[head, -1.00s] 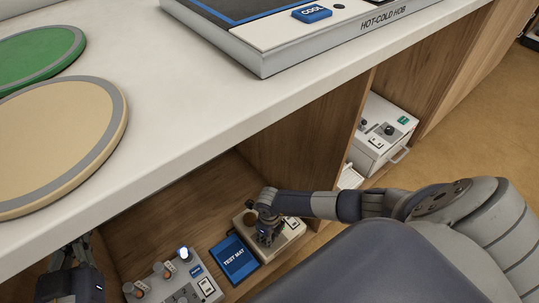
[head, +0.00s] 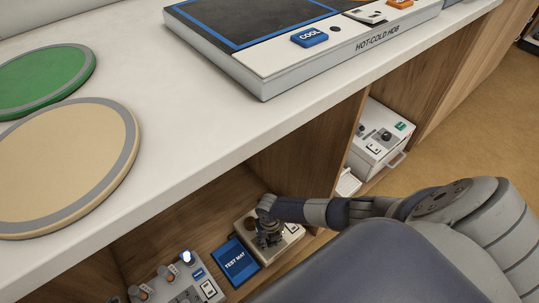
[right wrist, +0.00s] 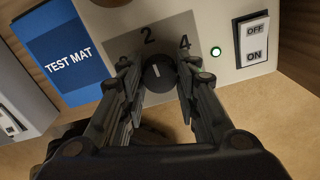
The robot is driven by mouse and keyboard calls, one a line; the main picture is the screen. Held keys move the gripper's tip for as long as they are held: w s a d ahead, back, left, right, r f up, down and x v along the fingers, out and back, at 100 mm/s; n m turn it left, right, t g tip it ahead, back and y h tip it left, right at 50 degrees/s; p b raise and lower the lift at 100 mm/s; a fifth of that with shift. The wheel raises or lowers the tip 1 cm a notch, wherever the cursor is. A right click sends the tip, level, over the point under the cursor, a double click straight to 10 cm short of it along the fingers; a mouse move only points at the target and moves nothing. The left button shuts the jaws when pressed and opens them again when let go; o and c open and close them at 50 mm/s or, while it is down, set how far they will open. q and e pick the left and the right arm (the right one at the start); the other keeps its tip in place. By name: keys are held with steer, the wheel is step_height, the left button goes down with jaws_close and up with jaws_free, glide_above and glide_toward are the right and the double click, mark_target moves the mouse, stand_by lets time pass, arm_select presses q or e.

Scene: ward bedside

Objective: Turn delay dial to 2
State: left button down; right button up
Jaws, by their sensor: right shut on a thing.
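The delay dial (right wrist: 158,73) is a round black knob with a pale mark on a grey panel, below the printed 2 and left of and below the printed 4. The pale mark points roughly up, near the 2 side; its exact angle is hard to read. My right gripper (right wrist: 160,82) is shut on the dial, one finger on each side. In the head view the right gripper (head: 268,240) reaches down to the cream control box (head: 291,243) in the low shelf and hides its dial. My left gripper is not in view.
A blue test mat (head: 235,260) lies left of the box, with a grey control unit (head: 207,287) beyond it. A wooden divider (head: 310,150) stands behind the box. The white counter (head: 205,150) overhangs the shelf. A green light (right wrist: 215,51) and an off/on switch (right wrist: 254,40) are beside the dial.

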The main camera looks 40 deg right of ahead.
stand_by(0.3)
steer(key=o, duration=1.1)
step_height(320, 180, up, 12)
stand_by(0.6)
